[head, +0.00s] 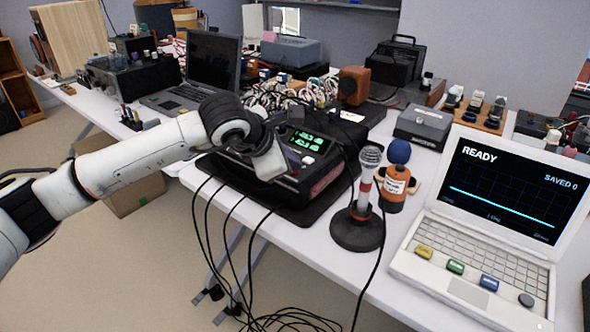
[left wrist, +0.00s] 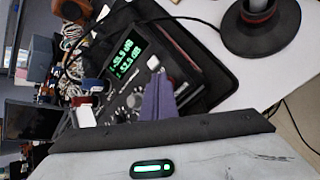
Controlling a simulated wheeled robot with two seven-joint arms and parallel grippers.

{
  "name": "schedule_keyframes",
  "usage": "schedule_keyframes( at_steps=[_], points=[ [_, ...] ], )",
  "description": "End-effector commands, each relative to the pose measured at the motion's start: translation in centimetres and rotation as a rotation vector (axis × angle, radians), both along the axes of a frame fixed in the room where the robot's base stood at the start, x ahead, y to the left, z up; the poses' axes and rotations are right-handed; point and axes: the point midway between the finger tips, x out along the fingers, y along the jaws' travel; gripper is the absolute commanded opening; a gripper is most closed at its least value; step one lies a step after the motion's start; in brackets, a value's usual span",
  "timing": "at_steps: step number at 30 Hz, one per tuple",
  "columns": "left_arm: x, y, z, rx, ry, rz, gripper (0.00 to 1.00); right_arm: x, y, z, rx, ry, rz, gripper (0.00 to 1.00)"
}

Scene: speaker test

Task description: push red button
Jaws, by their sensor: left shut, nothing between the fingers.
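My left gripper (head: 268,162) is over the front of a black device (head: 318,183) with a green-lit display (head: 308,142). In the left wrist view its shut fingers (left wrist: 158,92) show as a purple-grey wedge, empty, in front of the device's knobs and the display (left wrist: 124,57). I cannot tell whether they touch the panel. No red button can be made out clearly; part of the panel is hidden behind my gripper. My right gripper is not in view.
A microphone on a round black stand (head: 357,230) and an orange item with a blue ball (head: 397,180) stand right of the device. A white laptop (head: 480,215) reads READY and has coloured buttons. Cables hang over the table's front edge. Equipment crowds the back.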

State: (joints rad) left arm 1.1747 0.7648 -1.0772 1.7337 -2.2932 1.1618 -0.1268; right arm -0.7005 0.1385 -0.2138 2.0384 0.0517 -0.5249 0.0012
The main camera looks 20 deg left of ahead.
Motion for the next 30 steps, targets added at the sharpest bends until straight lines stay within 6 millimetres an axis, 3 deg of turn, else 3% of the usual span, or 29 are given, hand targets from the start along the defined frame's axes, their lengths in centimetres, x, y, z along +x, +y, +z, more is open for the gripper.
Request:
schedule_keyframes(
  at_steps=[30],
  points=[
    [0.0,0.0,2.6,0.000,0.000,0.000,0.00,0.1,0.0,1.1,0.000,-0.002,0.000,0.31]
  ],
)
